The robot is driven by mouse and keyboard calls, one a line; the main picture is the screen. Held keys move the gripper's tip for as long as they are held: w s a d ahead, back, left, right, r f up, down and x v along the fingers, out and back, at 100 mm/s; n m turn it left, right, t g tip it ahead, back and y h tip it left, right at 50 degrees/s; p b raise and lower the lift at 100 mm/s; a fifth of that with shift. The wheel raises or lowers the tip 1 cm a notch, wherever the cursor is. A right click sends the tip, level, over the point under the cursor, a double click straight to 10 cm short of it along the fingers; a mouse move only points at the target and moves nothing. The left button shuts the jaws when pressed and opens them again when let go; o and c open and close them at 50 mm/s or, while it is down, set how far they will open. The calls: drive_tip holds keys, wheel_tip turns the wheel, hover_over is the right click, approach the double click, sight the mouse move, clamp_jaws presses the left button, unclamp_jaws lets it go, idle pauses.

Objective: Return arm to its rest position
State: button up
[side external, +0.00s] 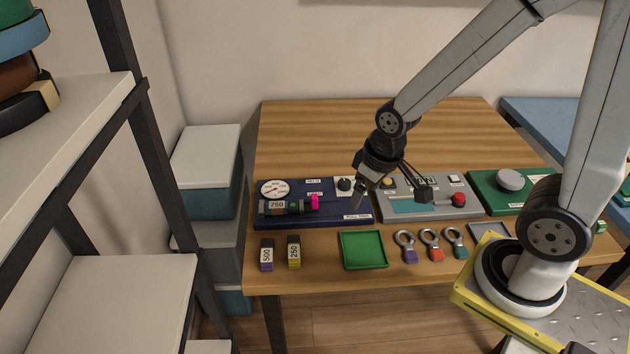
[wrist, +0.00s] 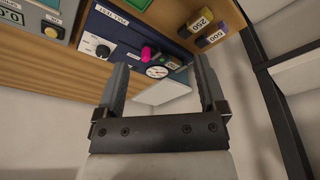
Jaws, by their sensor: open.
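My gripper (side external: 390,192) is open and empty, above the line between the blue panel (side external: 330,215) and the grey panel (side external: 440,210). One finger points down in front of the blue panel's right end. The open fingers also show in the wrist view (wrist: 161,66), with nothing between them. The wrist view is tilted and takes in the panels, the table edge and the wall.
Blocks marked 500 (side external: 267,255) and 250 (side external: 294,251), a green tray (side external: 363,262) and three ringed pieces (side external: 431,244) line the table's front. A green panel (side external: 495,201) stands at right. The table's back (side external: 350,135) is clear. A shelf (side external: 120,95) stands at left.

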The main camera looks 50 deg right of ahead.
drive_tip(key=shift+s+a+f, duration=0.1)
drive_tip(key=shift+s+a, duration=0.15)
drive_tip(key=shift+s, duration=0.35)
